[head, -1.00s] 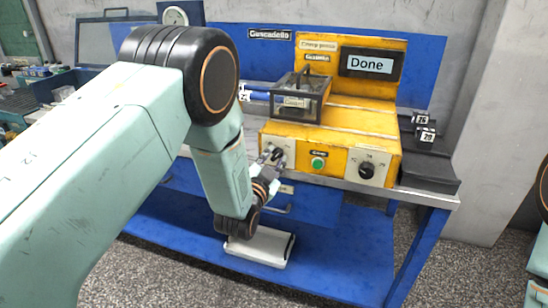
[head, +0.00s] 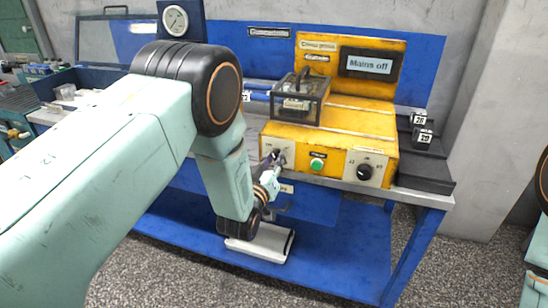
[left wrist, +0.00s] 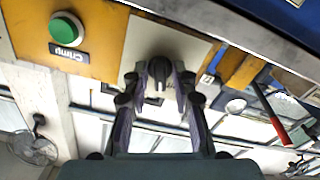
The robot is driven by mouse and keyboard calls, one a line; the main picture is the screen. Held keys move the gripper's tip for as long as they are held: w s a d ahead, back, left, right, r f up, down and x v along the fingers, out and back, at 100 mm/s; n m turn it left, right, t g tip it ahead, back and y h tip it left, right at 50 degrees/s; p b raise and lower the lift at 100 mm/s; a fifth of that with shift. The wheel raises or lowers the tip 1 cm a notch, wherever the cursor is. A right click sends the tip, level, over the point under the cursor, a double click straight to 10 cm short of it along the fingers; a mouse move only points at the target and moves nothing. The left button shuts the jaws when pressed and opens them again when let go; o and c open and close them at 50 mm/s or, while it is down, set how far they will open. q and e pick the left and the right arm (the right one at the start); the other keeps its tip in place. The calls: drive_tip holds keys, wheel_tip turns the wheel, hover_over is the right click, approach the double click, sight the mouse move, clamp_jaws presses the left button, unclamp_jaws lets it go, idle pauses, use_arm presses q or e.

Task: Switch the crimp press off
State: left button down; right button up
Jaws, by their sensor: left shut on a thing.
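The yellow crimp press (head: 340,115) stands on the blue bench, and its display (head: 370,64) reads "Mains off". My left gripper (head: 276,158) is at the left end of the press's front panel. In the left wrist view my left gripper (left wrist: 158,75) is shut on a black rotary switch knob (left wrist: 159,70) on a pale plate. The green button (head: 317,164) is to the right of it, with a black label, and also shows in the left wrist view (left wrist: 66,28). Another black knob (head: 364,172) sits further right. My right gripper is not in view.
A clear guard box (head: 298,97) with a dark frame sits on top of the press. Dark blocks with number tags (head: 423,135) stand at the right end of the bench.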

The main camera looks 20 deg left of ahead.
use_arm(q)
drive_tip(key=n+p, duration=0.1)
drive_tip(key=n, duration=0.3)
drive_tip(key=shift+f+n, duration=0.1)
drive_tip(key=shift+n, duration=0.3)
idle(0.4)
drive_tip(key=c, duration=1.4)
unclamp_jaws()
drive_tip(key=s, duration=1.2)
drive_tip(key=shift+a, duration=0.15)
